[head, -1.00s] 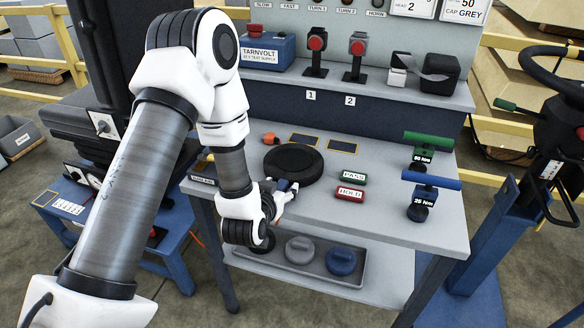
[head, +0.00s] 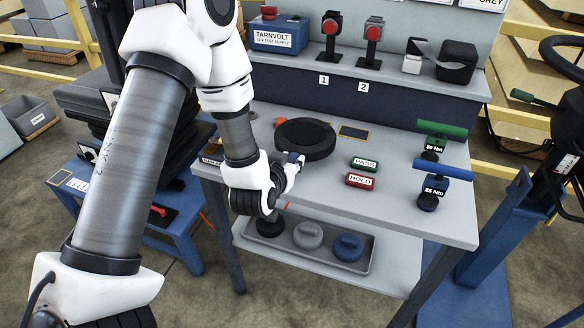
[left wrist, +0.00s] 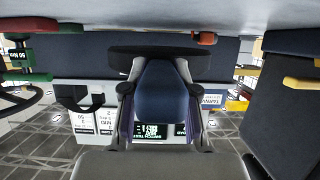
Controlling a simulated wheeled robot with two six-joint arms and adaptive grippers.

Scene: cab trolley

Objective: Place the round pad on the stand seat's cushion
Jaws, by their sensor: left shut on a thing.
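The round black pad (head: 305,138) is at the back left of the grey trolley top (head: 440,220). My left gripper (head: 293,160) is shut on its near edge. In the left wrist view, which is upside down, the pad (left wrist: 160,52) shows as a dark disc at the fingertips (left wrist: 160,62), seemingly slightly clear of the top. The stand seat's black cushion (head: 85,102) is at the left, partly hidden by my left arm. My right gripper is not in view.
Green (head: 442,130) and blue (head: 442,170) torque tools stand further right. An orange item (head: 279,121) lies behind the pad. A lower shelf tray (head: 310,258) holds several round weights.

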